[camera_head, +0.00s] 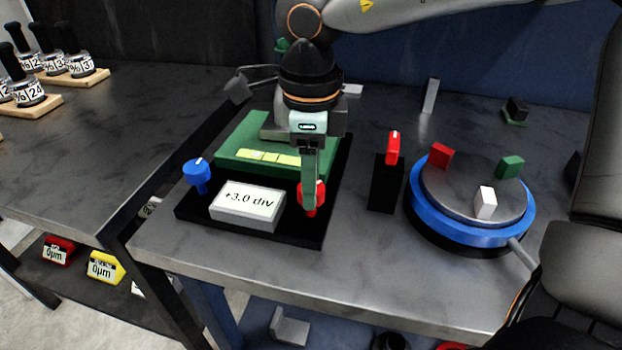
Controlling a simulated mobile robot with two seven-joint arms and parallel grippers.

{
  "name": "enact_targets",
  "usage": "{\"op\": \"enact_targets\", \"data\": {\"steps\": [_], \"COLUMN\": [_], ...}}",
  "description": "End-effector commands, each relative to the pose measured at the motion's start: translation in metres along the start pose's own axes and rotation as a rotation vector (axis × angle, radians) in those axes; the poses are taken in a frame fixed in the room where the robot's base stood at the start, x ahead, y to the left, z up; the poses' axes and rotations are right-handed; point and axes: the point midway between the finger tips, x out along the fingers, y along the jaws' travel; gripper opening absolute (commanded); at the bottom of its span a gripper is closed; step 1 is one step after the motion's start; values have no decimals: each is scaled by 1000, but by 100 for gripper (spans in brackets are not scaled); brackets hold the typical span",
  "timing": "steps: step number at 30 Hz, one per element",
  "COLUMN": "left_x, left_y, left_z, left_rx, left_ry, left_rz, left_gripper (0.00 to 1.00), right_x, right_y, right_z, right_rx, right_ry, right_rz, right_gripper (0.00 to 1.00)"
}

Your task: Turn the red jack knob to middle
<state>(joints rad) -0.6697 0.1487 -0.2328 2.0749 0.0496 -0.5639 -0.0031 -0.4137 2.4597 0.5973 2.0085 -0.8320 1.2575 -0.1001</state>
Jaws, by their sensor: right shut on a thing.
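The red jack knob (320,191) stands at the front right of a black base plate (285,234). My right gripper (311,198) reaches down from above and is shut on the red knob, hiding its middle. A blue knob (197,173) with a white mark stands at the plate's left. Between the knobs, a white display box (246,206) reads "+3.0 div". Behind it is a green tilting block (234,145) with a yellow-green strip of vials, partly covered by my gripper. My left gripper is not in view.
Right of the plate stands a black post (386,184) with a red lever on top. Further right is a blue-rimmed round table (449,228) with red, green and white blocks. Labelled weights on wooden boards (78,80) sit on the left bench. The front table edge is clear.

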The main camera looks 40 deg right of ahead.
Motion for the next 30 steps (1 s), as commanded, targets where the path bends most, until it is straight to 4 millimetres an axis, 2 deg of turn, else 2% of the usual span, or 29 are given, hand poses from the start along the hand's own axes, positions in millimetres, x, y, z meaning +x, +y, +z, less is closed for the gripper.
{"op": "enact_targets", "data": {"steps": [15, 30], "left_x": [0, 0], "left_y": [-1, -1], "left_z": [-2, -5], "left_rx": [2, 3], "left_ry": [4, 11], "left_rz": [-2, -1], "left_gripper": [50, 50], "right_x": [-1, -1], "right_y": [0, 0], "right_z": [0, 0], "right_rx": [-443, -617], "right_ry": [0, -2], "right_rz": [-1, -2], "right_gripper": [0, 0]}}
